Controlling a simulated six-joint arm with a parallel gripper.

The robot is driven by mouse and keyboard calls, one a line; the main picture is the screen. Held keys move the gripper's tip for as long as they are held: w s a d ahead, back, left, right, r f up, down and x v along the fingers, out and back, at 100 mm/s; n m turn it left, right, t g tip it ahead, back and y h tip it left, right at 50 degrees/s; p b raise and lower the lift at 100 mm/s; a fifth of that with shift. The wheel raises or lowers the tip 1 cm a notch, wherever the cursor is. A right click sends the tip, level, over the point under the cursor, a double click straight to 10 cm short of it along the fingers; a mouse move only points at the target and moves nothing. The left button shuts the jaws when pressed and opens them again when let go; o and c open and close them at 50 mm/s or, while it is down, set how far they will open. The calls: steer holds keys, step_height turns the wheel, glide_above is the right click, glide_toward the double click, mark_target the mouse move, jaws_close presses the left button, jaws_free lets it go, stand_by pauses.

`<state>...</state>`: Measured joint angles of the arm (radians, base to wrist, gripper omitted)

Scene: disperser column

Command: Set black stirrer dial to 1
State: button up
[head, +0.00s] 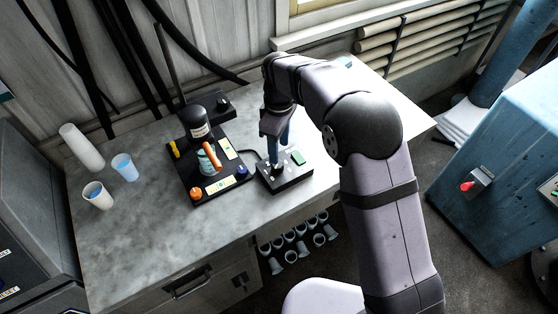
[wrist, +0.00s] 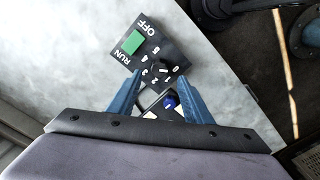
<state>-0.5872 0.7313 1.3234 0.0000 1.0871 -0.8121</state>
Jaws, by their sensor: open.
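The black control box (head: 290,180) sits at the right of the bench equipment. In the wrist view the box (wrist: 172,48) shows white OFF and RUN lettering, a green switch (wrist: 131,42) and a ring of white numbers. The black stirrer dial (wrist: 163,66) stands inside that ring; its pointer setting is too small to read. My gripper (wrist: 159,76) is open, with its blue fingertips on either side of the dial area. Whether they touch the dial I cannot tell. In the head view my gripper (head: 277,158) points down at the box and partly hides the dial.
Several cups (head: 98,195) stand at the bench's left. Bench front is clear.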

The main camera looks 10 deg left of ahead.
mark_target(279, 165)
steer(key=shift+f, duration=0.15)
steer(key=shift+f+p, duration=1.55)
steer(key=shift+f, duration=2)
steer(key=c, duration=1.1)
